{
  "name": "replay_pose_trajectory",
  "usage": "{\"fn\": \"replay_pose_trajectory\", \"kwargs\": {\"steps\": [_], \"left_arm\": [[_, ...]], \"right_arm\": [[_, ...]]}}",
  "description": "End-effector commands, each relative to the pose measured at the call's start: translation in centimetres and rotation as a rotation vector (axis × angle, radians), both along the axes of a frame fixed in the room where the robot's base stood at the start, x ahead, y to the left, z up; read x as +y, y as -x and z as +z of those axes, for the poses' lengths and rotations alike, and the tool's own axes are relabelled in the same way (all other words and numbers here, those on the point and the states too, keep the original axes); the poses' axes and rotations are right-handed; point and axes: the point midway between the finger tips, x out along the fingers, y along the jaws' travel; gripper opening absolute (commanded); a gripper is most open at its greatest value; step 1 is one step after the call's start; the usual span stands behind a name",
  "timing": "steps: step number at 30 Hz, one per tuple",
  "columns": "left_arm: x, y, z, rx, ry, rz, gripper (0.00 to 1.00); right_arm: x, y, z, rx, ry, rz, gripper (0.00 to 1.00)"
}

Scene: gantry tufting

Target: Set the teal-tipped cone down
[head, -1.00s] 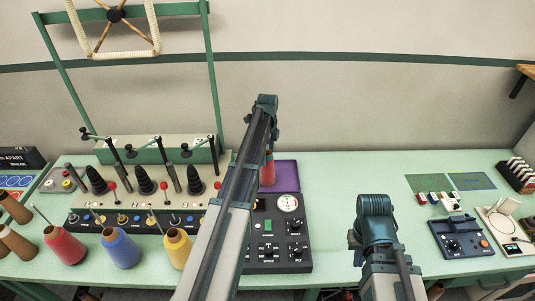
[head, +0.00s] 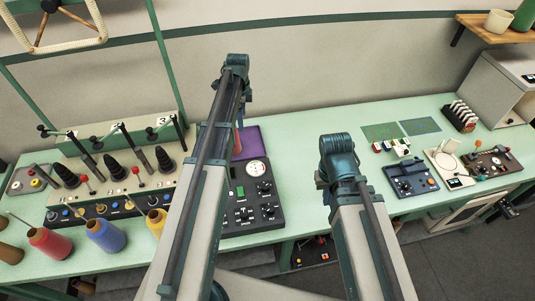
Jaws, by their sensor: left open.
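A reddish cone (head: 237,144) stands on the purple mat (head: 249,139) at the back of the table in the head view. My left arm hides part of it, and I cannot make out a teal tip. My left gripper (head: 242,116) hangs down just above the cone, open, its fingers small and partly hidden. I cannot tell whether they touch the cone. My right gripper (head: 325,192) is mostly hidden by its own arm at the front middle, so its jaws do not show.
A black control panel (head: 250,198) lies in front of the mat. Red (head: 50,245), blue (head: 104,236) and yellow (head: 156,222) cones stand at the left, before a spindle rack (head: 110,190). A dark device (head: 411,180) sits at right. The table between the arms is clear.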

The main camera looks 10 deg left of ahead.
Motion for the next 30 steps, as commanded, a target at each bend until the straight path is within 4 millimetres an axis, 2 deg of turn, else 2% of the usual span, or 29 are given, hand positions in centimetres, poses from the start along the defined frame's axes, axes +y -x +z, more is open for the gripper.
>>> {"fn": "replay_pose_trajectory", "kwargs": {"steps": [1, 3, 6, 9, 12, 15, 19, 23, 30], "left_arm": [[-3.6, 3.1, 0.0, 0.004, -0.007, 0.066, 0.92], [-7.6, 6.2, 0.0, 0.006, -0.021, 0.195, 0.92], [-12.6, 10.9, 0.1, 0.006, -0.041, 0.383, 0.92], [-16.4, 15.6, 0.1, -0.002, -0.063, 0.563, 0.92], [-19.1, 19.7, 0.1, -0.013, -0.08, 0.724, 0.92], [-20.8, 22.9, 0.2, -0.026, -0.093, 0.854, 0.92], [-21.9, 25.4, 0.2, -0.039, -0.104, 0.964, 0.92], [-22.4, 26.3, 0.2, -0.045, -0.107, 1.013, 0.92], [-22.4, 26.2, 0.2, -0.046, -0.108, 1.022, 0.92]], "right_arm": [[0.0, 0.0, 0.0, 0.0, 0.0, 0.0, 0.0], [0.0, 0.0, 0.0, 0.0, 0.0, 0.0, 0.0], [0.0, 0.0, 0.0, 0.0, 0.0, 0.0, 0.0], [0.0, 0.0, 0.0, 0.0, 0.0, 0.0, 0.0], [0.0, 0.0, 0.0, 0.0, 0.0, 0.0, 0.0], [0.0, 0.0, 0.0, 0.0, 0.0, 0.0, 0.0], [0.0, 0.0, 0.0, 0.0, 0.0, 0.0, 0.0], [0.0, 0.0, 0.0, 0.0, 0.0, 0.0, 0.0], [0.0, 0.0, 0.0, 0.0, 0.0, 0.0, 0.0]]}}
